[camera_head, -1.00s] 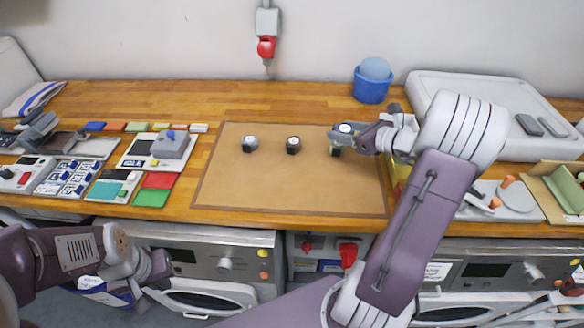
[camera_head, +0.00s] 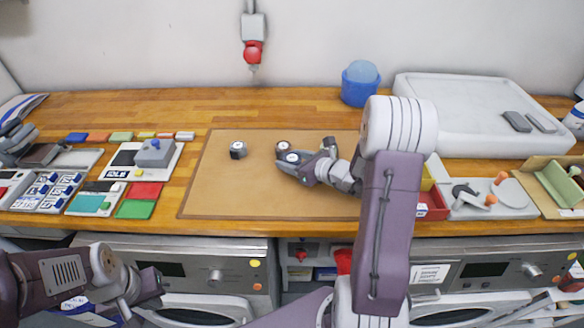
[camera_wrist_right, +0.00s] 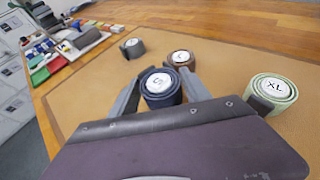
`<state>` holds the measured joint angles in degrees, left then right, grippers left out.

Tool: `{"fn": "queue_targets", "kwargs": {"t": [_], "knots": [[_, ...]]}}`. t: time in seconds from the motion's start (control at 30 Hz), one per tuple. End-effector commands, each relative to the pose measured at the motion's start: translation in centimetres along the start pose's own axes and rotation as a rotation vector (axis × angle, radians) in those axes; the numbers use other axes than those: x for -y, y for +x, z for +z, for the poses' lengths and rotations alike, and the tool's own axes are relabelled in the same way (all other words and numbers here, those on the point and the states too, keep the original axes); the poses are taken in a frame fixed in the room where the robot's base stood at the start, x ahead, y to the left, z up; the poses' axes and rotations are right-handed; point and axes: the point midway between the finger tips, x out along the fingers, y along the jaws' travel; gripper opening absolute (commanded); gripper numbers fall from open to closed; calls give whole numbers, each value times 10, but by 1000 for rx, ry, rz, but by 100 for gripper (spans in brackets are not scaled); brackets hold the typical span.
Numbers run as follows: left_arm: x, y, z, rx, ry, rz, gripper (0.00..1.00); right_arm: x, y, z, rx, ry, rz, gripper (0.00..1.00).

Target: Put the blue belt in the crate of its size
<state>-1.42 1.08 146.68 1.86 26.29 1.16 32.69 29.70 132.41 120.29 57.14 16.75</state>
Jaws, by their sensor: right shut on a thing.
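The blue belt (camera_head: 291,157) is rolled up with a white round label on top. My right gripper (camera_head: 288,161) is shut on it over the tan mat (camera_head: 230,195). In the right wrist view the blue belt (camera_wrist_right: 160,90) sits between both fingers; its label looks like S but is not sharp. I cannot tell its exact height above the mat. A red crate (camera_head: 432,207) and a yellow crate (camera_head: 428,180) stand right of the mat, partly behind my right arm; their size marks are not readable. My left gripper (camera_head: 147,292) is low at the left, before the counter.
A brown belt (camera_wrist_right: 181,59) stands just behind the blue one. A grey belt (camera_wrist_right: 132,48) stands left, and a green belt marked XL (camera_wrist_right: 273,90) stands right. The mat's front is clear.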

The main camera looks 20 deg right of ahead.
Motion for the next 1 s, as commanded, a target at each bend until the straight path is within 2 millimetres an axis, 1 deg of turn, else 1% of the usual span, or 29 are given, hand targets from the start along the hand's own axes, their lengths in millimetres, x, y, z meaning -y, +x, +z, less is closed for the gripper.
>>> {"fn": "queue_targets", "kwargs": {"t": [0.03,0.13,0.4,0.57,0.6,0.63,0.67,0.93,1.0], "knots": [[0,4,0,0,0,0,0,-1,5,-13,-4,6,2,10],[0,5,0,0,0,0,0,0,10,-25,-3,4,2,10],[0,4,0,0,0,0,0,0,11,-27,1,0,0,10],[0,10,1,0,0,0,0,0,13,-32,1,0,0,10],[0,9,1,0,0,0,0,0,12,-31,0,0,1,64],[0,8,1,0,0,0,0,0,12,-30,0,0,1,72],[0,8,1,0,0,0,0,0,12,-30,0,1,1,77],[0,8,1,0,0,0,0,0,12,-30,0,1,1,77],[0,5,1,0,0,0,0,0,11,-27,0,1,1,77]]}}
